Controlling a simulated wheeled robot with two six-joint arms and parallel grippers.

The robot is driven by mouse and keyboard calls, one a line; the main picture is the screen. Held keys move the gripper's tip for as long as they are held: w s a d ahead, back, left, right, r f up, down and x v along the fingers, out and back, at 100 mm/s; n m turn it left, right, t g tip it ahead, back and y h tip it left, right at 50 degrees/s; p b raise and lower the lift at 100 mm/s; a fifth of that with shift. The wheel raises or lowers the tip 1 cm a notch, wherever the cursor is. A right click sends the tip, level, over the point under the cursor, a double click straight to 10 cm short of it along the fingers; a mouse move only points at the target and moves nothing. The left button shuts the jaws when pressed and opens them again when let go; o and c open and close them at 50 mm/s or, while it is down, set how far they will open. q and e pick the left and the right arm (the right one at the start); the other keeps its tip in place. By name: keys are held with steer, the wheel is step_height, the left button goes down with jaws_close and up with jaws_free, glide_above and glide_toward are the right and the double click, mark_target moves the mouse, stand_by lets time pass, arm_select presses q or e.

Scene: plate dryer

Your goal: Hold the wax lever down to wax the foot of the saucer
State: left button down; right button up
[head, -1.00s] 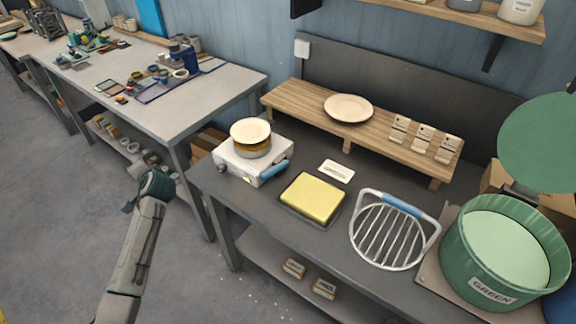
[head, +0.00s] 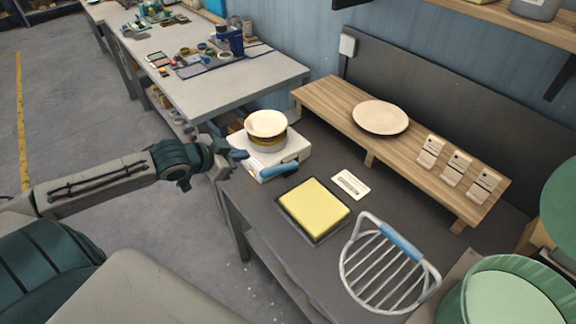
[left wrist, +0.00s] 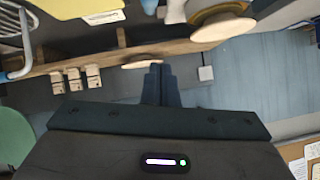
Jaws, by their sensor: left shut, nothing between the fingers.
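The white wax machine (head: 268,158) stands at the left end of the dark workbench. Its blue wax lever (head: 281,169) sticks out along its front right side. A round amber-banded pot (head: 267,141) is on top of the machine, and the cream saucer (head: 266,123) sits on the pot. The saucer's foot is hidden. My left gripper (head: 241,154) is shut and empty, just left of the machine and apart from the lever. Its fingers (left wrist: 160,85) are together in the left wrist view, where the saucer (left wrist: 223,27) also shows. My right gripper is not in view.
A yellow sponge (head: 314,206) in a dark tray, a white card (head: 350,184) and a wire rack (head: 352,276) lie right of the machine. A wooden shelf (head: 336,114) behind holds a plate (head: 380,118) and labelled blocks (head: 456,171). A green tub (head: 470,300) stands lower right.

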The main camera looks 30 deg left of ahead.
mark_target(266, 172)
arm_select(q)
steer(key=shift+s+d+h, duration=0.25)
steer(key=shift+d+h, duration=0.15)
steer(key=shift+d, duration=0.3)
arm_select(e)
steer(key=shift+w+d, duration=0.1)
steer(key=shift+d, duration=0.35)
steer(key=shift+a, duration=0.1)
